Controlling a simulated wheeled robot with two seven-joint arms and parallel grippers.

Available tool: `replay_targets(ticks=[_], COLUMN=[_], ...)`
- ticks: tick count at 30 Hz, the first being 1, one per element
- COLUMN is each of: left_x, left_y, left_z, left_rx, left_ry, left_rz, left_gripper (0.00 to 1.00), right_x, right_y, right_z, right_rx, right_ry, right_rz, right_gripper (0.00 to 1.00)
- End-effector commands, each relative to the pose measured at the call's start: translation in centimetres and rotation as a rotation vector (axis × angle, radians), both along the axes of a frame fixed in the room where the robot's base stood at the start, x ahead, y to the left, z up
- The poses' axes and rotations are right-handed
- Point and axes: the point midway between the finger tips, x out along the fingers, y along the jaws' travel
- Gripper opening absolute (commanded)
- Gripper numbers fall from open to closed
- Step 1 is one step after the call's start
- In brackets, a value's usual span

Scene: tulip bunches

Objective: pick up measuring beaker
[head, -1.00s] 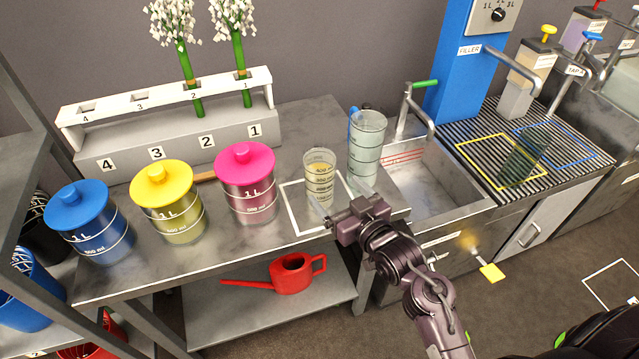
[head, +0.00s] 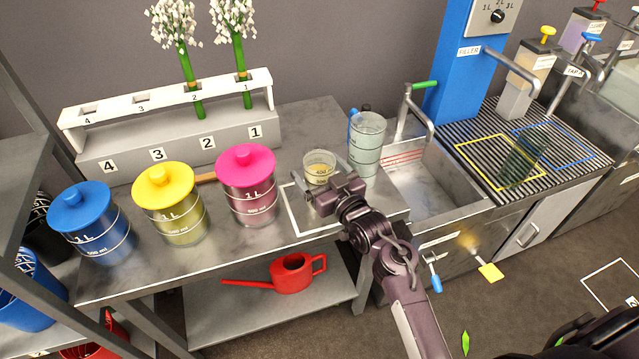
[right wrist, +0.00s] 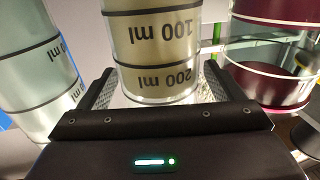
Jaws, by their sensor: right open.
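The measuring beaker (head: 319,160) is a clear upright cup with dark graduation marks and a yellowish tint. It stands in the white square outline on the metal table, its lower part hidden by my right gripper. My right gripper (head: 323,178) is open, with its fingers on either side of the beaker. In the right wrist view the beaker (right wrist: 155,45), marked 100 ml and 200 ml, stands between the open fingers (right wrist: 157,88). Firm contact with both fingers cannot be told. My left gripper is not in view.
A larger clear jug (head: 367,150) with a blue handle stands close right of the beaker. A pink-lidded canister (head: 247,190) stands left, with yellow (head: 168,205) and blue (head: 92,225) ones beyond. A sink (head: 435,190) lies right; a flower rack (head: 170,110) stands behind.

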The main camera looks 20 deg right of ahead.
Motion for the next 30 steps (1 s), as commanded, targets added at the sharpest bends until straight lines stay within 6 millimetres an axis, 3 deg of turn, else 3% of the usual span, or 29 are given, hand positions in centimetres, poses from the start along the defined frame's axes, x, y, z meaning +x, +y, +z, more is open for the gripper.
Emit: replay_targets(ticks=[2, 17, 25, 30], left_x=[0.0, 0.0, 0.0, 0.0], left_y=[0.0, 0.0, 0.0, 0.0], left_z=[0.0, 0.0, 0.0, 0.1], left_rx=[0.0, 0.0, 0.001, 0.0], left_ry=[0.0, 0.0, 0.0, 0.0], left_rz=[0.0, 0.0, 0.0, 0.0], left_gripper=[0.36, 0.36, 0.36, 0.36], right_x=[0.0, 0.0, 0.0, 0.0], right_y=[0.0, 0.0, 0.0, 0.0], right_z=[0.0, 0.2, 0.5, 2.1], right_rx=[0.0, 0.0, 0.0, 0.0], right_ry=[0.0, -0.003, -0.003, -0.006], right_rz=[0.0, 0.0, 0.0, 0.0], right_gripper=[0.88, 0.24, 0.23, 0.23])
